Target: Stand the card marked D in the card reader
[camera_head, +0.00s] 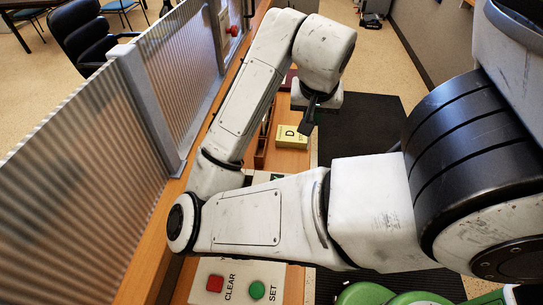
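The yellow card marked D (291,137) is on the wooden counter, just past my forearm, its letter facing up toward the camera. My gripper (311,113) hangs from the wrist above and slightly right of the card in the picture. Its dark fingers point down and appear empty, apart from the card as far as I can judge. One finger overlaps the other from this side, so the opening is hidden. I cannot make out the card reader; my arm covers much of the counter.
A pale panel (240,278) with a red CLEAR button (215,284) and a green SET button (257,290) is at the near end. A brown wooden holder (261,147) stands left of the card. A ribbed translucent screen (85,185) borders the left. A dark mat (368,125) lies right.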

